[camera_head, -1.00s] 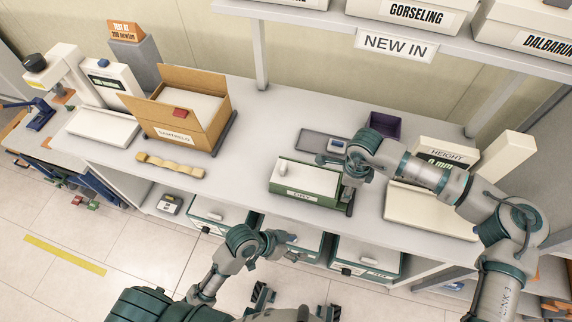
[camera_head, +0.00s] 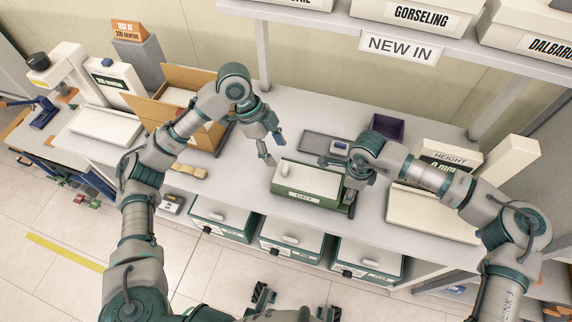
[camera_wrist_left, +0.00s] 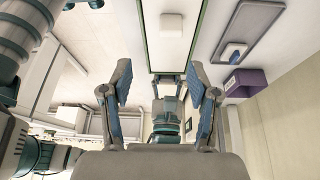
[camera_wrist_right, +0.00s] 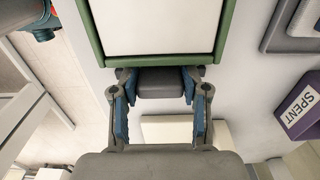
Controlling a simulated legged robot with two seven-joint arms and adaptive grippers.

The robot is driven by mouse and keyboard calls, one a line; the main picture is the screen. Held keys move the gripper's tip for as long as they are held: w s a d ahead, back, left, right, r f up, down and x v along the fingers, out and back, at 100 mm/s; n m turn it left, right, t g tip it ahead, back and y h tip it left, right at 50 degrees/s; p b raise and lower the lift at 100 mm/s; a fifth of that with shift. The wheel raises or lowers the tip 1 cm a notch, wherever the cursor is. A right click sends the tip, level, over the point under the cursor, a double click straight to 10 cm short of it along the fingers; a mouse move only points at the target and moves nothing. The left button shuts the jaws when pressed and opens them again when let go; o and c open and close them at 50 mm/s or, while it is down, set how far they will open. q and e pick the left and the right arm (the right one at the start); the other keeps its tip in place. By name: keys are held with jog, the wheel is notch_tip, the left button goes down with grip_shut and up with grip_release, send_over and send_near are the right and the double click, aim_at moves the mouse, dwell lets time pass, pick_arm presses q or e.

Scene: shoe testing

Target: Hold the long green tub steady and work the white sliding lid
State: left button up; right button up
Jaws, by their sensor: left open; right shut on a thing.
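The long green tub (camera_head: 287,190) sits on the grey bench with its white lid (camera_head: 318,184) on top. My left gripper (camera_head: 274,150) is open and empty, just beyond the tub's left end, apart from the knob. My right gripper (camera_head: 353,179) is at the tub's right end. In the right wrist view, its fingers are shut on a dark grey end piece (camera_wrist_right: 158,84) of the green-rimmed tub (camera_wrist_right: 90,32).
A grey tray with a small device (camera_head: 338,148) lies behind the tub, next to a purple bin (camera_head: 386,125). A cardboard box (camera_head: 170,95) stands behind my left arm. A white height gauge (camera_head: 430,205) is at right. Green drawers (camera_head: 222,218) sit below the bench.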

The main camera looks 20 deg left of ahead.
aim_at(285, 165)
pick_arm(q)
jog(key=shift+n, duration=0.3)
jog(key=x, duration=0.3)
jog(key=w+x, duration=0.1)
jog(key=x, duration=0.2)
jog(key=a+x, duration=0.1)
jog(key=x, duration=0.2)
jog(key=shift+w+d+f, duration=0.15)
jog(key=shift+w+f, duration=0.1)
jog(key=shift+f, duration=0.35)
grip_shut()
